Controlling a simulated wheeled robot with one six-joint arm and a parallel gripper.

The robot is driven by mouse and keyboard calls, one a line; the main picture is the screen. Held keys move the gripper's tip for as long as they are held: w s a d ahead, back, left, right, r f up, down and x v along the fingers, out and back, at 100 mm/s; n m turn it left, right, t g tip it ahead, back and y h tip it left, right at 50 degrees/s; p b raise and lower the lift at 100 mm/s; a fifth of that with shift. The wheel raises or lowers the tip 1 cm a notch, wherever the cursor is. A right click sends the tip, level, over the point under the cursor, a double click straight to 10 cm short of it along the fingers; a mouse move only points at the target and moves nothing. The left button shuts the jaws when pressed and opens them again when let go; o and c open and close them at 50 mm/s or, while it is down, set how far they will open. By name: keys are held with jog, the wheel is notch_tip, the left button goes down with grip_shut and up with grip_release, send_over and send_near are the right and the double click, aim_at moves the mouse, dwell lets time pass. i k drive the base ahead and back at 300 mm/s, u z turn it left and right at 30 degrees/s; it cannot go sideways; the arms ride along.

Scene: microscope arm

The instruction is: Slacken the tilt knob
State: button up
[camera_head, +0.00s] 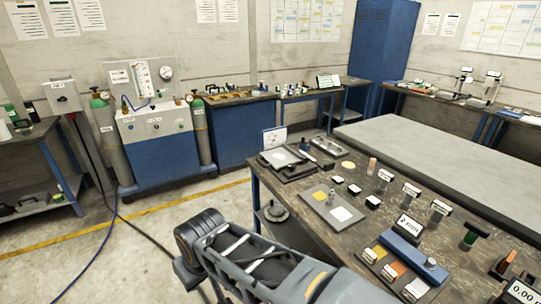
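No tilt knob can be made out for certain. A dark device with a pale plate (281,158) and a small upright white panel (274,138) stands at the far left corner of the near workbench. A dark, arm-like part (317,155) lies beside it; whether it bears a knob is too small to tell. Two small upright instruments, like microscopes, stand on the far right bench, one at the left (463,79) and one at the right (491,86). My arm crosses the bottom middle, in front of the near workbench. My gripper is not in view.
The near workbench (335,240) holds a grey tray (330,213), several small labelled blocks and posts, and a blue block (412,245). A large grey slab-topped table (440,155) stands behind. Gas cylinders and a blue cabinet (158,142) line the back left. Floor at left is open, with cables.

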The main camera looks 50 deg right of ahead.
aim_at(292, 167)
jog(key=z, duration=0.45)
jog(key=i, duration=1.1)
jog(key=z, duration=1.35)
jog(key=i, duration=0.65)
jog(key=z, duration=0.55)
